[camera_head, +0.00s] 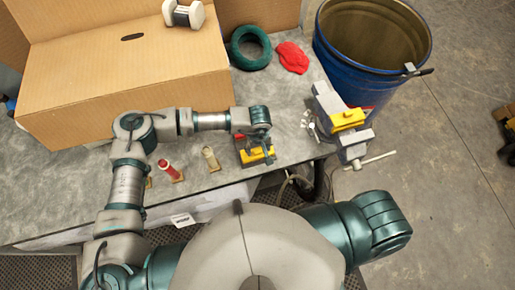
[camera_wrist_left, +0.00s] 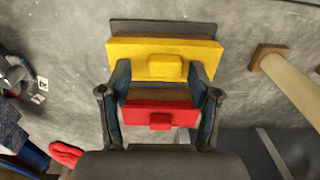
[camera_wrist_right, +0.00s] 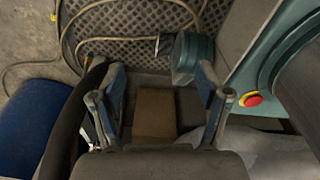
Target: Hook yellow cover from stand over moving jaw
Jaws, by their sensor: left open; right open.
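The yellow cover (camera_wrist_left: 165,45) with its square knob sits on the dark stand (camera_wrist_left: 165,26), above a red cover (camera_wrist_left: 158,107) in the left wrist view. In the head view the yellow cover (camera_head: 258,155) shows just below my left gripper (camera_head: 259,135). In its wrist view, my left gripper (camera_wrist_left: 161,75) is open, its fingertips apart on either side at the yellow cover's lower edge. Contact cannot be told. The vise (camera_head: 340,125) stands at the bench corner with a yellow cover (camera_head: 347,119) on one jaw. My right gripper (camera_wrist_right: 160,80) is open and empty.
A cardboard box (camera_head: 125,75), green coil (camera_head: 250,47) and red cloth (camera_head: 292,57) lie behind. A blue barrel (camera_head: 345,65) stands beyond the vise.

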